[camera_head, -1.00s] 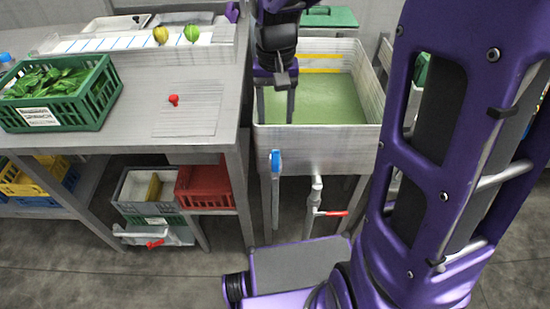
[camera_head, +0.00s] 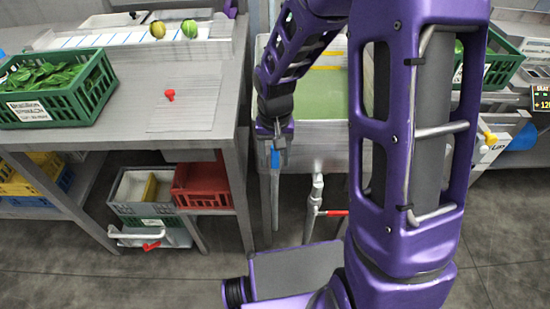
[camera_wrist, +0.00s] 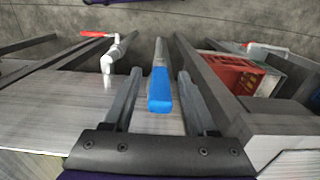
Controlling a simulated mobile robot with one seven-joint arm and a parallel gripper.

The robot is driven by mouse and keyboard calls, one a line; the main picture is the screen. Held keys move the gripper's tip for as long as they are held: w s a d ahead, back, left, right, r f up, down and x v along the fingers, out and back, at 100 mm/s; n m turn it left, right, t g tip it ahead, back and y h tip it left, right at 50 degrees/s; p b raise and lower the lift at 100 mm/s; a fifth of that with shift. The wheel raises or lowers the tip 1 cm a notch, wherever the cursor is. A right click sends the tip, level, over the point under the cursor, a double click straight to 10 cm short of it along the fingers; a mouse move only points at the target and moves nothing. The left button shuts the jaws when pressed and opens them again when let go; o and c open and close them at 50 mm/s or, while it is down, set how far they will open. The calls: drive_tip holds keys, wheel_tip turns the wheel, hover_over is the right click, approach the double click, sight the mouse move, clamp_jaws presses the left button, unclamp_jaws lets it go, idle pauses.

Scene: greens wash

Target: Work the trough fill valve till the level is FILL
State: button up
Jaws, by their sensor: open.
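The trough (camera_head: 318,160) is a metal tank at the centre of the head view, with green water (camera_head: 318,98) in it. Yellow level bands (camera_head: 328,67) show on its back wall, partly hidden by my arm. A blue-tipped lever (camera_head: 275,160) stands at the left of its front face. My gripper (camera_head: 273,142) is open just above that lever. In the wrist view, the blue tip (camera_wrist: 160,92) lies between the two open fingers of my gripper (camera_wrist: 160,76), with a gap on both sides. A red-handled valve (camera_head: 336,213) sits on a pipe below the trough.
A steel counter (camera_head: 205,80) stands left of the trough, holding a green crate of leaves (camera_head: 55,109) and a small red knob (camera_head: 169,95). Red (camera_head: 199,200) and grey bins sit below it. The floor (camera_head: 180,278) in front is clear.

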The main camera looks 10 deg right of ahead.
clamp_jaws()
idle(0.3)
idle(1.2)
